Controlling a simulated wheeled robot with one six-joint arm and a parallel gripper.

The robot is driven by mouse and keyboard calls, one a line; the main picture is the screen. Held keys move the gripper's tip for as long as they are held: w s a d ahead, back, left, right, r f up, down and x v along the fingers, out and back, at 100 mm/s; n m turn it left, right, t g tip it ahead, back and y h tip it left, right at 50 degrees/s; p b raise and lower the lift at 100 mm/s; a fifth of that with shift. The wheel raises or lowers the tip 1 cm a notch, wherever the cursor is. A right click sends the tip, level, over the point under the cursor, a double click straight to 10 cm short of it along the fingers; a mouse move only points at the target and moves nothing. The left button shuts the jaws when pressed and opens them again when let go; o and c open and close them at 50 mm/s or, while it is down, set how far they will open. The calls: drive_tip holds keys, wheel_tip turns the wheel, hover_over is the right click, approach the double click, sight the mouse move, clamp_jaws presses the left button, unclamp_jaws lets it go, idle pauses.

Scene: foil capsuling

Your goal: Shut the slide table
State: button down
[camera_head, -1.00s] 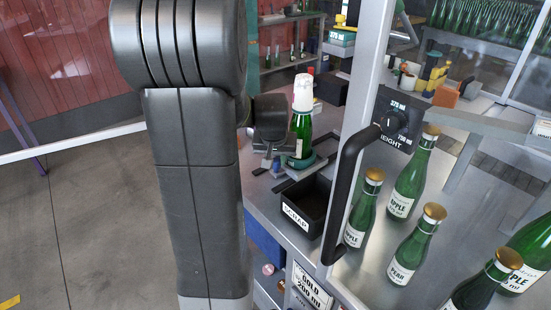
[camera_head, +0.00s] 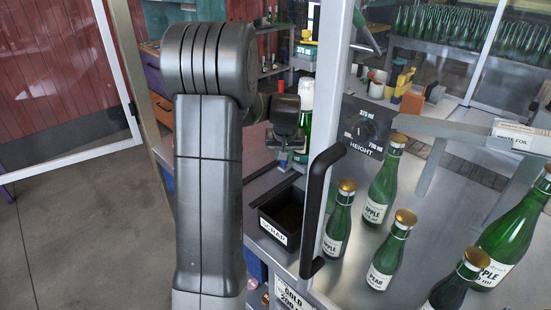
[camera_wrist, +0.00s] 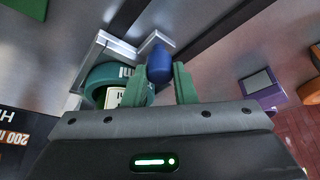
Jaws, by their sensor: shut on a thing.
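The slide table shows in the wrist view as a green ring-shaped seat (camera_wrist: 98,80) beside a grey bracket, with dark rails behind. Its blue knob (camera_wrist: 159,64) is between the green fingers of my gripper (camera_wrist: 158,86), which is shut on it. A green bottle with a white cap (camera_head: 306,98) stands upright on the slide table, partly hidden by the door post in the head view. In that view my gripper (camera_head: 284,140) is small and dark beside the bottle, with its fingers hard to make out.
A black scrap bin (camera_head: 281,216) sits in front of the slide. A grey post with a black handle (camera_head: 318,205) stands to its right. Several green bottles (camera_head: 383,180) stand on the metal counter behind it. A height dial (camera_head: 364,131) is beyond the post.

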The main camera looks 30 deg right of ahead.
drive_tip(key=shift+w+d, duration=0.2)
drive_tip(key=shift+d, duration=0.35)
drive_tip(key=shift+r, duration=0.1)
drive_tip(key=shift+d, duration=0.1)
drive_tip(key=c, duration=1.6)
unclamp_jaws()
drive_tip(key=o, duration=0.4)
drive_tip(key=shift+d, duration=0.2)
drive_tip(key=shift+a, duration=0.1)
drive_tip(key=b+v, duration=0.1)
drive_tip(key=v, duration=1.2)
drive_tip(key=shift+s+r, duration=0.2)
drive_tip(key=shift+r, duration=0.15)
